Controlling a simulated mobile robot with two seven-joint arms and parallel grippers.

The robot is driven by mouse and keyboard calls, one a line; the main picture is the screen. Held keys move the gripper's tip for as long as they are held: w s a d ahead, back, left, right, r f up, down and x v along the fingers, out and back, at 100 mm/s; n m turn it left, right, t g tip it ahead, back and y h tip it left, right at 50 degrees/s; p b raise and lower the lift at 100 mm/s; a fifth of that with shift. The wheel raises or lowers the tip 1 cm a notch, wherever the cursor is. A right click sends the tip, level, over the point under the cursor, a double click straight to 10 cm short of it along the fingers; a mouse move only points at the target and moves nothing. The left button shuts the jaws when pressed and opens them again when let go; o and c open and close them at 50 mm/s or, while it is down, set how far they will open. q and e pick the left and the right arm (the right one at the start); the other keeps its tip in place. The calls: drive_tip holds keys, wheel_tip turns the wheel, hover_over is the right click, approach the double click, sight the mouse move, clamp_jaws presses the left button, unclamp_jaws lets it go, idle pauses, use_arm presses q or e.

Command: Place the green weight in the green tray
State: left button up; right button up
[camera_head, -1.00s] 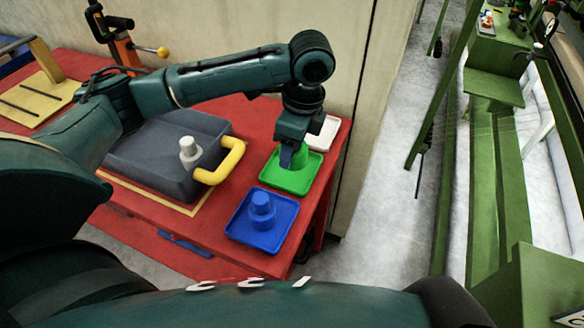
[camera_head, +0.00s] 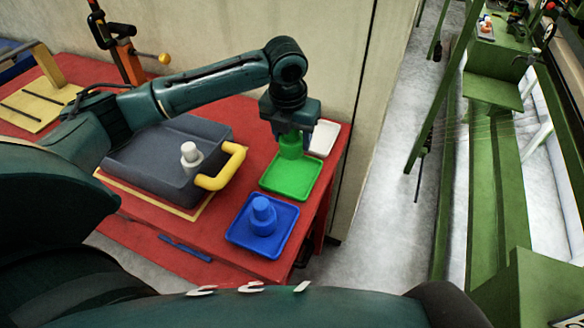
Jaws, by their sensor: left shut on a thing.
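The green tray (camera_head: 289,182) lies on the red table, between the blue tray and the white tray. My left gripper (camera_head: 292,138) points down over the back part of the green tray. It is shut on the green weight (camera_head: 291,149), which stays upright between the fingers. The weight overlaps the tray's back edge in the picture; I cannot tell whether its base touches the tray. The gripper body hides the weight's top. My right gripper is not in view.
The blue tray (camera_head: 247,237) in front holds a blue weight (camera_head: 262,215). The white tray (camera_head: 323,138) is behind, partly hidden. A grey bin (camera_head: 150,165) with a yellow handle (camera_head: 228,170) holds a light grey weight (camera_head: 191,154) to the left. The red table (camera_head: 190,237) ends just right of the trays.

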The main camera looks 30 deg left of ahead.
use_arm(q)
wheel_tip(320, 180, down, 8)
idle(0.4)
drive_tip(key=o, duration=1.1)
drive_tip(key=shift+f, duration=0.15)
drive_tip(key=r, duration=0.4)
drive_tip(key=s+r, duration=0.1)
drive_tip(key=r, duration=0.7)
drive_tip(key=shift+s+r, duration=0.1)
drive_tip(key=shift+s, duration=0.3)
